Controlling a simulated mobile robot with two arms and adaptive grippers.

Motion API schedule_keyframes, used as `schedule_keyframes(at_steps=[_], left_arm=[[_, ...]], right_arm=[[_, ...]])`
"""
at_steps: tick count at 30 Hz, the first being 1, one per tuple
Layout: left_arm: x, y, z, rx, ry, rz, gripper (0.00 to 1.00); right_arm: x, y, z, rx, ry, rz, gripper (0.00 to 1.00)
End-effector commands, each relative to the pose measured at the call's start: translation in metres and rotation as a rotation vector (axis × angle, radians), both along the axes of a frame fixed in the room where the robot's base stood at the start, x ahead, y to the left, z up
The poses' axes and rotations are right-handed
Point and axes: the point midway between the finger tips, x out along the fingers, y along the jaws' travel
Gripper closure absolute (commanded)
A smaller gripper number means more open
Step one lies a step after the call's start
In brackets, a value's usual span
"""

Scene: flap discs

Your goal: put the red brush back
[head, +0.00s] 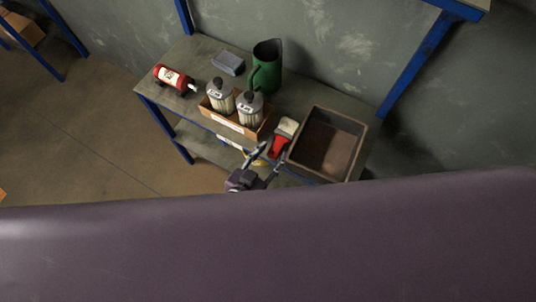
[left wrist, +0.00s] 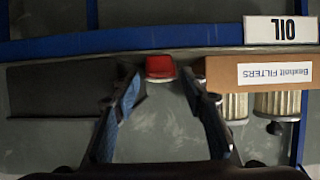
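The red brush (head: 278,147) lies on the bench top between the filter box and the brown tray, its pale bristle end toward the back and its red part toward the front edge. In the left wrist view, a red part of the brush (left wrist: 160,67) shows between and just beyond my fingertips, with a gap on both sides. My left gripper (head: 265,159) is open and empty at the bench's front edge, close to the brush; it also shows in the left wrist view (left wrist: 160,82). My right gripper is not in view.
A cardboard box (head: 232,122) with two filters stands left of the brush. A brown tray (head: 345,116) stands right of it. Farther back are a green jug (head: 266,68), a grey block (head: 228,62) and a red bottle (head: 172,78). A lower shelf (head: 205,149) lies below.

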Motion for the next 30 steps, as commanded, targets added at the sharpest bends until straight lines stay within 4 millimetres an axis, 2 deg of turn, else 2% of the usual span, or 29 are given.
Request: schedule_keyframes(at_steps=[2, 5, 15, 19, 24, 30], left_arm=[[0.0, 0.0, 0.005, -0.002, 0.001, 0.001, 0.6], [-0.011, 0.007, 0.006, 0.003, 0.001, -0.001, 0.6], [-0.066, 0.044, 0.033, 0.002, 0.001, -0.003, 0.6], [-0.081, 0.054, 0.042, 0.002, 0.001, -0.002, 0.6], [-0.091, 0.061, 0.049, -0.001, 0.0, -0.002, 0.6], [-0.092, 0.062, 0.05, -0.002, -0.001, -0.001, 0.6]], right_arm=[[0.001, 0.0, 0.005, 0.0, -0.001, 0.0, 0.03], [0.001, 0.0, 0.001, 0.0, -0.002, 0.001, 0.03], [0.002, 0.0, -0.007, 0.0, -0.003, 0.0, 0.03], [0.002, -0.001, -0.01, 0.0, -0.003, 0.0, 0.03], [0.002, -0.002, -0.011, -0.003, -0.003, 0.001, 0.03], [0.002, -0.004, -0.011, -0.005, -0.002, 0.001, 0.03]])
